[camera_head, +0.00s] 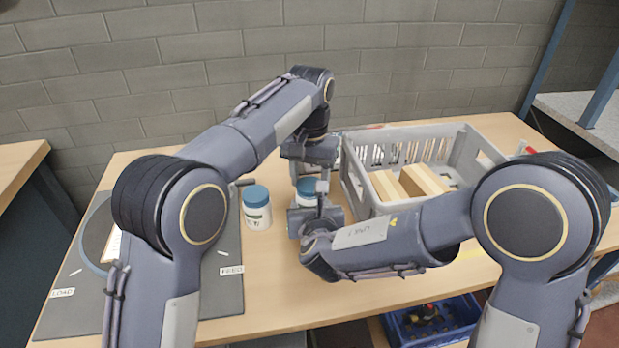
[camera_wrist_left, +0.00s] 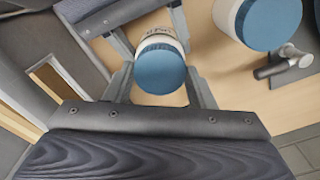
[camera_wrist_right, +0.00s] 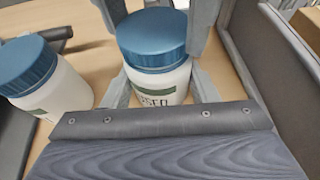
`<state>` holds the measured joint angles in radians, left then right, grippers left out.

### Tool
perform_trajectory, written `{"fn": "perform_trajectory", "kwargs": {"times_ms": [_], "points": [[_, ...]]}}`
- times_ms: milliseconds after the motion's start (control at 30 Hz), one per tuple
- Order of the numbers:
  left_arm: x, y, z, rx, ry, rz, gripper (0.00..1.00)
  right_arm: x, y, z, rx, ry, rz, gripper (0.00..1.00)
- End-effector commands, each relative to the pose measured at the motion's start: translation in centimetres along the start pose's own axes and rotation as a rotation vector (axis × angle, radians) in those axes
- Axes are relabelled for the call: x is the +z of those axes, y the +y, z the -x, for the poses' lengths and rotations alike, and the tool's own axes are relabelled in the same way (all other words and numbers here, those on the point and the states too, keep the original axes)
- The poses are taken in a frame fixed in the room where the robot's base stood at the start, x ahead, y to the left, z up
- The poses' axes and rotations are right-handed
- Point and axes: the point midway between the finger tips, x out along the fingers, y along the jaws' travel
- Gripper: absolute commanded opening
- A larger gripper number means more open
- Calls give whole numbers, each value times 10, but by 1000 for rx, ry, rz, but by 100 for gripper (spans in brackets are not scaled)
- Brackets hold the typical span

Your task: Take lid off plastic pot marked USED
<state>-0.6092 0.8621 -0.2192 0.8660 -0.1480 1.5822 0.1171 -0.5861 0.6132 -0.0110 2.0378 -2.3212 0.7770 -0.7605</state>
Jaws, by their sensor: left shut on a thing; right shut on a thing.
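The pot marked USED (camera_wrist_right: 158,97) is a white tub with a blue lid and a green-edged label; its marking is partly readable in the right wrist view. It stands upright at mid-table between my grippers, and its lid (camera_head: 307,186) looks seated on it. My left gripper (camera_head: 306,180) reaches from above and behind, shut on the lid; the lid fills the space between its fingers in the left wrist view (camera_wrist_left: 160,72). My right gripper (camera_head: 310,206) comes from the front right, shut on the pot's body below the lid. The grippers hide much of the pot.
A similar blue-lidded pot (camera_head: 257,210) stands close to the left. A grey crate (camera_head: 352,170) with wooden blocks (camera_head: 424,180) is close on the right. A dark mat (camera_head: 228,250) labelled LOAD and FEED lies left. The front table strip is clear.

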Motion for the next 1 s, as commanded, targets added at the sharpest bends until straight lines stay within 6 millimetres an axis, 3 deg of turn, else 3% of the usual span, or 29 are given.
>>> {"fn": "perform_trajectory", "kwargs": {"times_ms": [300, 500, 633, 1000], "points": [[-1, 0, 1, -1, 3, 873, 22, 0, 0, 0, 1, 0, 0, 0], [-1, 0, 1, 1, 3, 1350, 22, 0, 0, 0, 1, 0, 0, 0], [-1, 0, 1, 1, 3, 1515, 22, 0, 0, 0, 1, 0, 0, 0], [-1, 0, 1, 2, 3, 1521, 22, 0, 0, 0, 1, 0, 0, 0]]}}
